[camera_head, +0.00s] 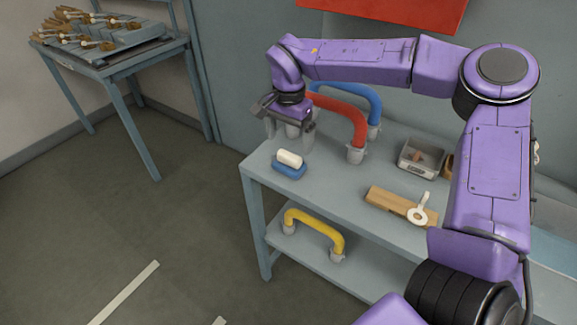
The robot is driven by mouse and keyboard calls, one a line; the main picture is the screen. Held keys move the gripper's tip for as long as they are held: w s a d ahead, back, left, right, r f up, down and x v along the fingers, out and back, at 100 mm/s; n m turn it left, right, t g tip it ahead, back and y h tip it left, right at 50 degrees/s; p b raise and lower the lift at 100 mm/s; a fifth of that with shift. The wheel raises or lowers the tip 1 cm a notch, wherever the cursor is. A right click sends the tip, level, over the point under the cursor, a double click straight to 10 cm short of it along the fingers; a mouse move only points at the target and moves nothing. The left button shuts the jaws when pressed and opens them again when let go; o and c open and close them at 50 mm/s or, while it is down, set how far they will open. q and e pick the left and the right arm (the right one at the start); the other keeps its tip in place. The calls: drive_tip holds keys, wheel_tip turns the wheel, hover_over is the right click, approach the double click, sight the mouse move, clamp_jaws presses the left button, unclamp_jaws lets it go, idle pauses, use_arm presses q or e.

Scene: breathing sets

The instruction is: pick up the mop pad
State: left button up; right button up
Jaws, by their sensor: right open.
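A white rounded piece (290,158) lies on a blue block (289,170) near the left end of the grey bench (330,190). It is the likeliest mop pad, but I cannot tell for sure. My right gripper (289,132) points down with its two fingers apart, just behind and above the blue block in the picture. It appears empty, and a grey hose end shows behind it. My left gripper is not in view.
Red (345,113) and blue (358,97) arched hoses stand behind the gripper. A grey bin (422,160) and a wooden block (387,200) with a white ring tool (419,211) lie to the right. A yellow hose (316,226) is on the lower shelf.

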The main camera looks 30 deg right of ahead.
sight(289, 154)
wheel_tip(289, 154, down, 6)
drive_tip(key=shift+d+f, duration=0.1)
drive_tip(key=shift+f, duration=0.15)
drive_tip(key=c, duration=1)
drive_tip(key=r, duration=0.4)
drive_tip(key=shift+s+a+r, duration=0.1)
drive_tip(key=shift+s+a, duration=0.1)
drive_tip(key=shift+s, duration=0.05)
drive_tip(key=s+a+r, duration=0.1)
drive_tip(key=s+r, duration=0.2)
drive_tip(key=s, duration=0.1)
drive_tip(key=s+a+r+b, duration=0.1)
drive_tip(key=s+a+r, duration=0.1)
drive_tip(key=s+r, duration=0.1)
drive_tip(key=s+a+r, duration=0.2)
drive_tip(key=s+r, duration=0.1)
drive_tip(key=s, duration=0.2)
drive_tip(key=shift+s, duration=0.2)
